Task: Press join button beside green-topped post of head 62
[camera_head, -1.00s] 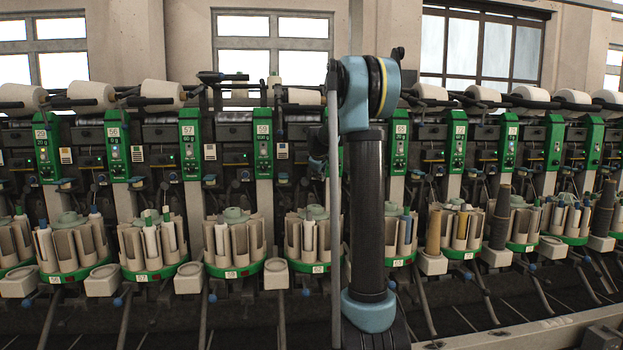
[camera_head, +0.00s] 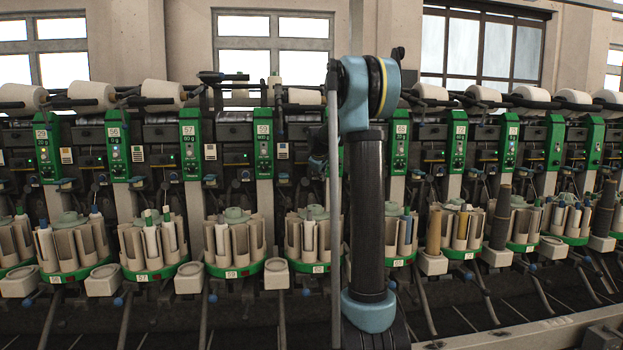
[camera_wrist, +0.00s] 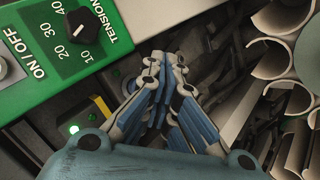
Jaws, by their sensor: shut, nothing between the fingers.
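The green-topped post of head 62 (camera_head: 341,160) is mostly behind my own arm in the head view; only a strip of green shows. In the wrist view a green panel (camera_wrist: 62,68) fills the upper left, with a black tension dial (camera_wrist: 88,23), ON/OFF lettering and part of a round grey knob at the left edge. I cannot tell which part is the join button. My gripper (camera_wrist: 168,62) is shut and empty, right of the panel; it is hidden in the head view.
Pale curved tubes (camera_wrist: 275,60) stand close on the right in the wrist view. The holder labelled 62 (camera_head: 307,268) carries several tubes low beside my arm. Neighbouring green-topped posts, such as 59 (camera_head: 263,145), line the machine, with cones above.

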